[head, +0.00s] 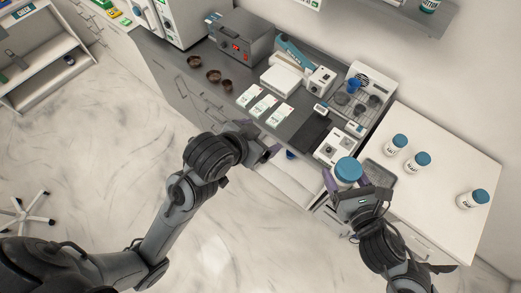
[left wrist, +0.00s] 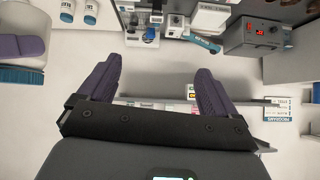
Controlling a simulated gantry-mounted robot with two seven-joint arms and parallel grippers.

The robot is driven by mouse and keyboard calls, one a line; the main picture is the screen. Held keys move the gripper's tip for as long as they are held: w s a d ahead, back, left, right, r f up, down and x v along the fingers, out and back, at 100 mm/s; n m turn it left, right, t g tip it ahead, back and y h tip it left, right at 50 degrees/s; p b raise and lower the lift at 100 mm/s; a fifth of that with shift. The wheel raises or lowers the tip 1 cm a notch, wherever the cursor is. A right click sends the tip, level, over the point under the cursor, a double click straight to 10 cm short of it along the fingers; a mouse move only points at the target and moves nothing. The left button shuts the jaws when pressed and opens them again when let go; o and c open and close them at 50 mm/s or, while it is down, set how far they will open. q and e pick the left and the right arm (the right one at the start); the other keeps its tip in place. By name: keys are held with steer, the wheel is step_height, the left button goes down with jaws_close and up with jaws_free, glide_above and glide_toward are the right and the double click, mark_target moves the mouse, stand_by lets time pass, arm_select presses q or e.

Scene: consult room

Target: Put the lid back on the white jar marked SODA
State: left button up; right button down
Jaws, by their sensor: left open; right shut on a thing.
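My right gripper (head: 346,182) is shut on a white jar with a blue top (head: 348,168), near the white table's left edge. The blue top also shows in the left wrist view (left wrist: 20,77), with a purple finger across the white body. Its label is not visible, so I cannot tell whether it is the SODA jar. My left gripper (head: 262,139) is open, in front of the counter; in the left wrist view its purple fingers (left wrist: 155,90) are apart with nothing between them. A small blue thing (head: 290,155) shows just beside it, too small to identify.
Several white jars with blue lids, one of them here (head: 396,145), stand on the white table (head: 455,150). A grey tray (head: 379,172) lies by its left edge. The dark counter (head: 290,125) holds white cards, instruments and a grey box (head: 241,42). Open floor lies at left.

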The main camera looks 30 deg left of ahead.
arm_select(q)
steer(key=s+a+f+g, duration=0.2)
steer(key=s+f+g, duration=0.1)
steer(key=s+f, duration=0.5)
steer(key=s+a+f+n+g+y, duration=0.1)
steer(key=s+a+f+g, duration=0.1)
steer(key=s+f, duration=0.6)
steer(key=shift+s+a+f+g, duration=0.4)
steer(key=shift+a+f, duration=0.1)
steer(key=shift+f, duration=0.35)
